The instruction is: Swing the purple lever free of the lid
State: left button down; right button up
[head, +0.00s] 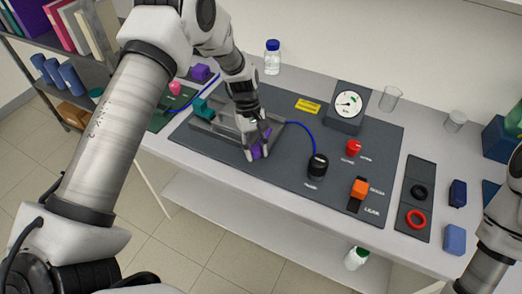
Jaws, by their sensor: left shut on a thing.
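The purple lever (260,150) is at the front right of the grey membrane cell on the dark panel. My left gripper (255,152) comes down over it from above and is shut on it. The fingers hide part of the lever. The cell's grey lid (225,120) lies behind and to the left of the gripper, partly hidden by my left arm. I cannot tell how far the lever overlaps the lid. A teal block (203,108) is at the cell's left end. My right arm shows at the lower right; its gripper is out of view.
A blue tube runs from the cell to a black knob (318,165). A gauge (348,104), a red knob (354,147) and an orange valve handle (360,188) stand to the right. A bottle (272,58) stands behind. The panel right of the gripper is fairly clear.

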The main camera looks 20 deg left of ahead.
pick_arm(q)
jog(key=shift+a+f+m, duration=0.2)
jog(key=shift+a+m, duration=0.05)
jog(key=shift+m, duration=0.05)
jog(key=shift+r, duration=0.1)
jog(key=c, duration=1)
grip_release()
jog(key=shift+o, duration=1.1)
jog(key=shift+w+a, duration=0.3)
jog(key=shift+s+d, duration=0.15)
jog(key=shift+d, duration=0.05)
jog(key=shift+r, duration=0.1)
